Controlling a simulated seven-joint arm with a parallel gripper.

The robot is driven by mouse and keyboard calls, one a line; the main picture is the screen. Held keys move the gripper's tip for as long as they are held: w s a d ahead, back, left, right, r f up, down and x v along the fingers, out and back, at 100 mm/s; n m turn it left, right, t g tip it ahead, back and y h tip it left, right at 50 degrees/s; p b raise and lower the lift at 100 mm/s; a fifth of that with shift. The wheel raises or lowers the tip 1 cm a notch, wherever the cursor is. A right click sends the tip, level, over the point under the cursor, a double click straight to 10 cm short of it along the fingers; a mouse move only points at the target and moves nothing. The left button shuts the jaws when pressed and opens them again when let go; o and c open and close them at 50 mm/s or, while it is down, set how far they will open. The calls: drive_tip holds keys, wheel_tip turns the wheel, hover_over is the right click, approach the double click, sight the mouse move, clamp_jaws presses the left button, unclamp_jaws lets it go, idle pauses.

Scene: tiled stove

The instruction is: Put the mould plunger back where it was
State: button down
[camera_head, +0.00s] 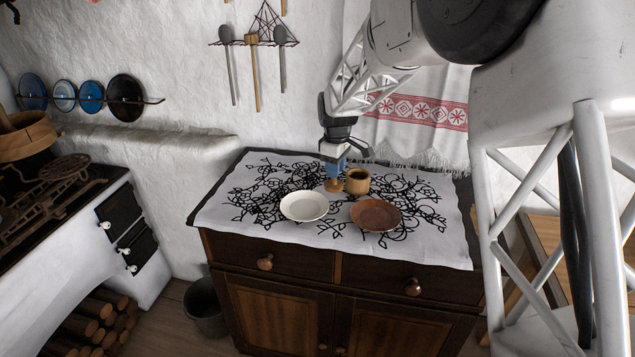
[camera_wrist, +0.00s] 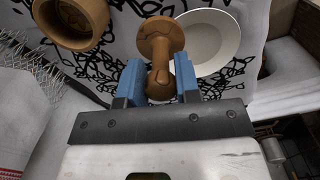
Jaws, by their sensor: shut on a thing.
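The mould plunger is a brown turned-wood piece with a wide round head and a narrower stem; it shows in the wrist view (camera_wrist: 158,46) and in the head view (camera_head: 333,186). My gripper (camera_wrist: 159,70) is shut on its stem, between the blue fingers. In the head view my gripper (camera_head: 334,170) points down over the cloth-covered cabinet. The plunger's head is low, at or just above the cloth; I cannot tell if it touches. A hollow wooden cup, perhaps the mould, stands close on the right in the head view (camera_head: 357,183) and at upper left in the wrist view (camera_wrist: 86,36).
A white plate (camera_head: 304,206) and a brown plate (camera_head: 376,215) lie in front of the plunger on the patterned cloth (camera_head: 235,212). The cloth's left side is clear. Wooden utensils (camera_head: 255,72) hang on the wall behind. A stove (camera_head: 75,250) stands at left.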

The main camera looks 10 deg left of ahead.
drive_tip(key=s, duration=0.1)
drive_tip(key=s+a+f, duration=0.1)
drive_tip(key=s, duration=0.1)
drive_tip(key=shift+s+a+f, duration=0.1)
drive_tip(key=shift+a+f, duration=0.1)
drive_tip(key=shift+f, duration=0.1)
drive_tip(key=w+a, duration=0.3)
drive_tip(key=w, duration=0.4)
drive_tip(key=w+a+f, duration=0.1)
drive_tip(key=w+a, duration=0.2)
drive_tip(key=w, duration=0.4)
drive_tip(key=shift+f, duration=0.2)
drive_tip(key=shift+w+a, duration=0.1)
drive_tip(key=shift+w+a+f, duration=0.1)
drive_tip(key=shift+w+f, duration=0.05)
drive_tip(key=shift+f, duration=0.75)
drive_tip(key=shift+w+f, duration=0.15)
drive_tip(key=shift+f, duration=0.7)
drive_tip(key=shift+f, duration=0.2)
drive_tip(key=c, duration=0.8)
unclamp_jaws()
